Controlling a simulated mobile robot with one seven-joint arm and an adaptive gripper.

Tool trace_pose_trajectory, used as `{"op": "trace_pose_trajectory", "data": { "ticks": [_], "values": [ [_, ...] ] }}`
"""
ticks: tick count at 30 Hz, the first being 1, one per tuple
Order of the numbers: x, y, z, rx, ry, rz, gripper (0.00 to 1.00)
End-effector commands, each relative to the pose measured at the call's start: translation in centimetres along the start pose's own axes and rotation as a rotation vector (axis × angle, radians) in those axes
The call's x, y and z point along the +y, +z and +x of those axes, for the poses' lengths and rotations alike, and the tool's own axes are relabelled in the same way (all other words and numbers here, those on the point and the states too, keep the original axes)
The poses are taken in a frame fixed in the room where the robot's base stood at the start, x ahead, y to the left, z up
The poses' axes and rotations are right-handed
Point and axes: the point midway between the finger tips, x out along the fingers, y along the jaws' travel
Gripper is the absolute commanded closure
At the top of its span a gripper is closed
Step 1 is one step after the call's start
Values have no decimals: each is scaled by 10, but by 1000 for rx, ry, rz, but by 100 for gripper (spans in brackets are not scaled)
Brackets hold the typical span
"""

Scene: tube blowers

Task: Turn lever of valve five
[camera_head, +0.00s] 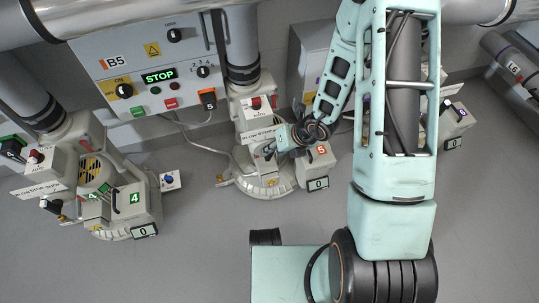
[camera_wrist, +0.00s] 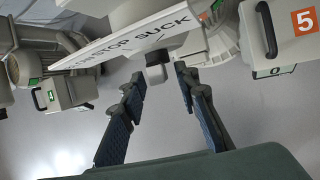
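Valve five (camera_head: 262,186) is the pale machine in the middle of the head view, with an orange "5" label. In the wrist view the "5" label (camera_wrist: 304,20) is at the top right, beside a black handle (camera_wrist: 265,32). Contact is not clear. In the head view my gripper (camera_head: 268,150) is small against the valve.
Valve four (camera_head: 118,205) stands to the left, with a green "4". A control panel (camera_head: 155,65) marked B5, with a "STOP" display, is behind. A vertical pipe (camera_head: 241,45) rises behind valve five. Another unit (camera_head: 455,118) is at the right. Grey floor is open in front.

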Motion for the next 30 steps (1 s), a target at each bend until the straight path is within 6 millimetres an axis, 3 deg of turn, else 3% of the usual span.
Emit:
{"op": "trace_pose_trajectory", "data": {
  "ticks": [1, 6, 18, 26, 30],
  "values": [
    [-1, -2, 13, 2, 1, 0, 71],
    [0, 0, 31, 0, 0, -1, 71],
    [0, 0, 37, 0, 0, -1, 71],
    [0, 0, 37, 0, 0, -1, 100],
    [0, 0, 36, 0, 8, 2, 100]
  ]
}}
